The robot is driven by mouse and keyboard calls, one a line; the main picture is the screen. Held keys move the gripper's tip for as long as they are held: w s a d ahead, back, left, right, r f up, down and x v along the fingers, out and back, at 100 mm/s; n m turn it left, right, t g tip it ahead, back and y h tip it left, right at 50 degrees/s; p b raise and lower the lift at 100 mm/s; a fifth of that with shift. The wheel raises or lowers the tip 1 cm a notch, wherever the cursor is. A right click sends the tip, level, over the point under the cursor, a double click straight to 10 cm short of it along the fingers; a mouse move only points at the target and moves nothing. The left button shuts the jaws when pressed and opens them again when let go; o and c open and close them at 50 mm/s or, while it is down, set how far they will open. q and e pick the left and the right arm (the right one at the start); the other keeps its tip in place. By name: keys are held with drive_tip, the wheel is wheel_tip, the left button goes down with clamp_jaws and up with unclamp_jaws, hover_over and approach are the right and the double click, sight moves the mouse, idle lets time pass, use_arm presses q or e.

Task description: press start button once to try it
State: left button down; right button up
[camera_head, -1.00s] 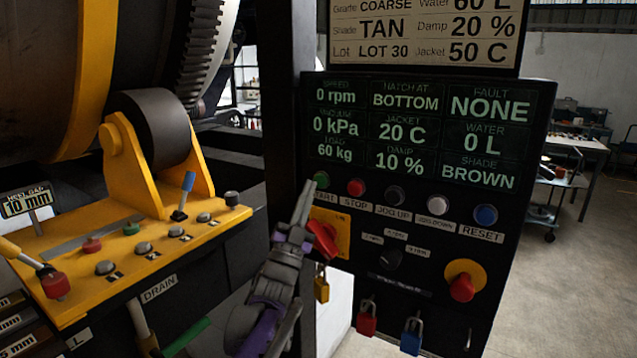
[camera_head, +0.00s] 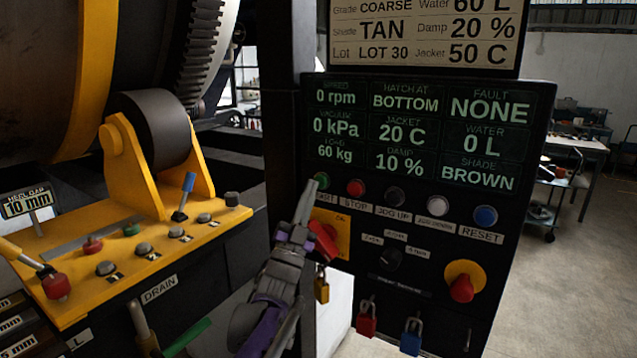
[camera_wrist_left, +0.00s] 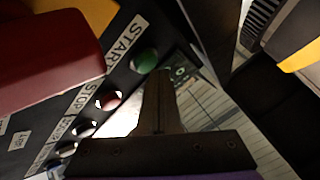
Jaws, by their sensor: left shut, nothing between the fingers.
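The green start button (camera_head: 321,180) is at the left end of the top button row on the black control panel (camera_head: 520,290). In the left wrist view the green button (camera_wrist_left: 145,60) sits beside the START label. My left gripper (camera_head: 308,190) is shut and empty, pointing up with its tip just left of and close to the button. In the left wrist view the shut fingertips (camera_wrist_left: 158,76) are right beside the button; I cannot tell whether they touch it. The display (camera_head: 420,135) reads 0 rpm and fault NONE. My right gripper is not in view.
A red stop button (camera_head: 356,188) is just right of the start button. A red rotary handle (camera_head: 323,241) on a yellow plate is close beside my left gripper. Padlocks (camera_head: 367,318) hang below. A yellow drum stand (camera_head: 130,170) with levers is at the left.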

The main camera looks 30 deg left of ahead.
use_arm(q)
drive_tip(key=shift+w, duration=0.5)
idle(0.7)
idle(0.3)
drive_tip(key=shift+s, duration=0.9)
drive_tip(key=s, duration=0.5)
drive_tip(key=shift+a, duration=0.2)
idle(0.5)
